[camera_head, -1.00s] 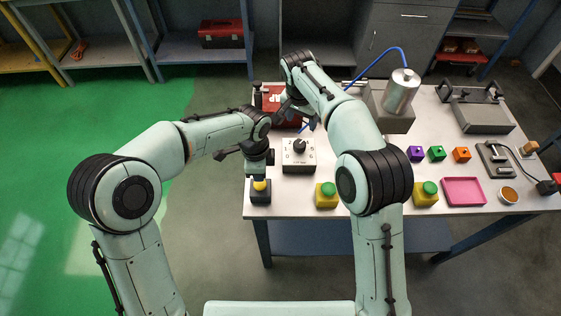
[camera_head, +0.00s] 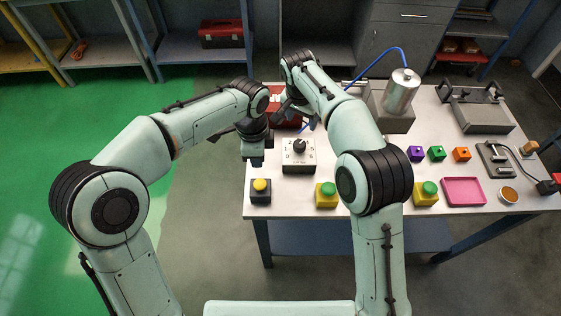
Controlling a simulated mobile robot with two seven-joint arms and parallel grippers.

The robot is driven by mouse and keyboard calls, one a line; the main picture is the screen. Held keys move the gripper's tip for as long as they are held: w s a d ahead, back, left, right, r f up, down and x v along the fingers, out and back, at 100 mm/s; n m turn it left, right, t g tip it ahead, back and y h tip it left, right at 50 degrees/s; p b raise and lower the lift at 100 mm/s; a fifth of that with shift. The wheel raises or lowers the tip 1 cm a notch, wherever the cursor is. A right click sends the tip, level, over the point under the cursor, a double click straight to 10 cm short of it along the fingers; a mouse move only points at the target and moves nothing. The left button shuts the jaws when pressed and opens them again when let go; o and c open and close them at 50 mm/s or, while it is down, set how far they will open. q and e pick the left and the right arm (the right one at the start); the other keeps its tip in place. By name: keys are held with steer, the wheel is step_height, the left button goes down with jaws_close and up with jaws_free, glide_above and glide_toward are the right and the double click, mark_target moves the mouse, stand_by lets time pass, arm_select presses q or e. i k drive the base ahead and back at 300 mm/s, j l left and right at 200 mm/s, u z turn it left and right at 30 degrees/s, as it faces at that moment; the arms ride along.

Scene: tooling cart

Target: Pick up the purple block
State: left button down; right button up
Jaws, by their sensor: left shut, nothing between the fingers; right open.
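The purple block (camera_head: 416,153) sits on the white table, left of a green block (camera_head: 436,153) and an orange block (camera_head: 461,154). Each has a dark spot on its top. My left gripper (camera_head: 257,163) points down at the table's left side, above and behind a yellow button on a black box (camera_head: 260,190). It is shut and empty, far left of the purple block. My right gripper (camera_head: 291,113) is open over the back left of the table, by a red box (camera_head: 287,120). My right arm partly hides it. Neither gripper touches the purple block.
A grey dial box (camera_head: 299,157) stands between my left gripper and the blocks. Two green-topped buttons (camera_head: 326,194) (camera_head: 426,193), a pink tray (camera_head: 463,191) and a small bowl (camera_head: 508,195) line the front. A metal cylinder (camera_head: 402,91) stands behind the blocks. My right forearm crosses the table.

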mark_target(416, 153)
steer(key=k+l, duration=0.3)
steer(key=k, duration=0.15)
steer(key=k+l, duration=0.3)
steer(key=k, duration=0.2)
